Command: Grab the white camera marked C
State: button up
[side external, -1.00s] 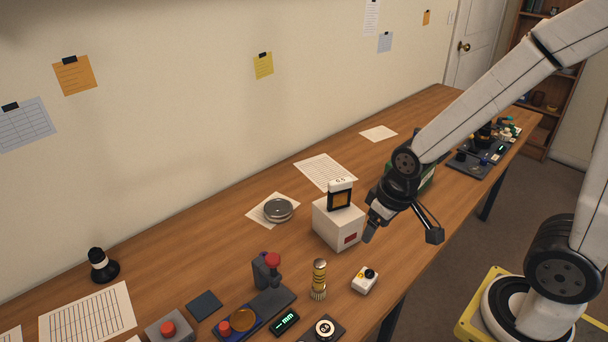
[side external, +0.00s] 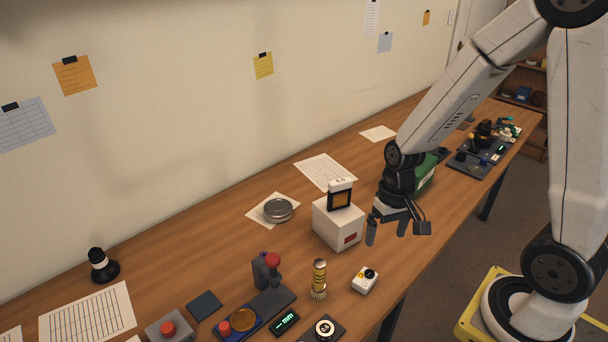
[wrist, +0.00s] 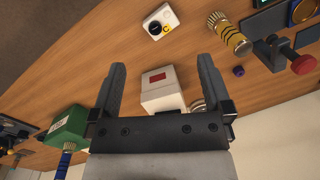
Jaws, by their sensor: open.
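The small white camera (side external: 365,280), with a dark round lens and a yellow spot, sits on the wooden table near its front edge. It also shows at the top of the wrist view (wrist: 160,21), beyond my fingertips. No letter C is readable on it. My gripper (side external: 387,232) is open and empty, pointing down above the table, behind and to the right of the camera and apart from it. In the wrist view, the two fingers (wrist: 161,66) are spread wide, with a white box between and below them.
The white box (side external: 338,223) with a dark-framed display on top stands left of my gripper. A brass-ringed cylinder (side external: 319,279) stands just left of the camera. A dark stand with a red knob (side external: 272,261) is farther left. A green box (side external: 427,176) is behind my gripper.

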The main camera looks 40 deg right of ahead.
jog(key=d+f+m+g+y, duration=0.2)
jog(key=d+f+m+y, duration=0.3)
jog(key=m, duration=0.3)
jog(key=m+t+y, duration=0.4)
jog(key=m+y, duration=0.2)
jog(key=m, duration=0.1)
send_near(369, 272)
jog(key=shift+s+a, duration=0.6)
jog(key=shift+a, duration=0.25)
jog(key=shift+w+d+f+m+t+y, duration=0.15)
jog(key=shift+d+f+m+t, duration=0.15)
jog(key=shift+m+t, duration=0.2)
jog(key=shift+s+d+f+m+t+y, duration=0.1)
jog(key=shift+d+f+m+t+y, duration=0.1)
jog(key=shift+d+m+t, duration=0.3)
jog(key=shift+x, duration=4.1)
grip_shut()
